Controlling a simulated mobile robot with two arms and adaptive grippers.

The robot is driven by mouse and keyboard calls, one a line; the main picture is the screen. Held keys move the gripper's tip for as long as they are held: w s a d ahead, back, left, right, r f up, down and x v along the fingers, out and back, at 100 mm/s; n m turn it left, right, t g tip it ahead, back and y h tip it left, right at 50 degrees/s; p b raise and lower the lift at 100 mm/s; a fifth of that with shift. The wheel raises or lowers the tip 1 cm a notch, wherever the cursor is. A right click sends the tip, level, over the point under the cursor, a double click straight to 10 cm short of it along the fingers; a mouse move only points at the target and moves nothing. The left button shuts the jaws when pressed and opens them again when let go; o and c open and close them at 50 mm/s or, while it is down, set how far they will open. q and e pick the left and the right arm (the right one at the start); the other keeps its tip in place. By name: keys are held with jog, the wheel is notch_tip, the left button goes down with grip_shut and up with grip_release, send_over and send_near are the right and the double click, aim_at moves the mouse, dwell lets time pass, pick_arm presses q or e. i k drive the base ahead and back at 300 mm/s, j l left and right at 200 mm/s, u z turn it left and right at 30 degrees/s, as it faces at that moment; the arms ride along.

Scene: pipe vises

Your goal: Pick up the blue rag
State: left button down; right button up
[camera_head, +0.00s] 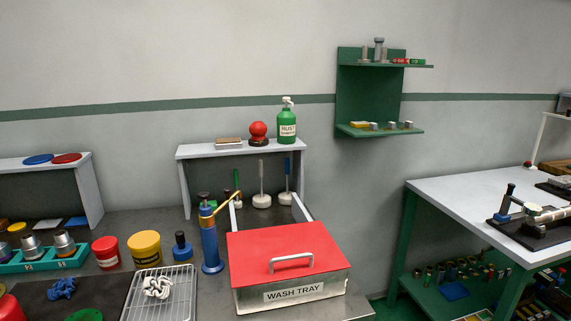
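A crumpled blue rag (62,288) lies on the dark mat at the lower left of the head view, on the bench. It is in front of the green socket holder and to the left of the wire rack. Nothing covers it. Neither of my grippers shows in this view.
A wire rack (182,292) holds a crumpled white rag (157,287). Red (106,252) and yellow (145,248) tubs and a blue pump (210,248) stand behind. A red-lidded wash tray (288,252) is to the right. A green disc (84,315) lies in front of the rag.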

aim_at(63, 287)
jog(key=u, duration=1.4)
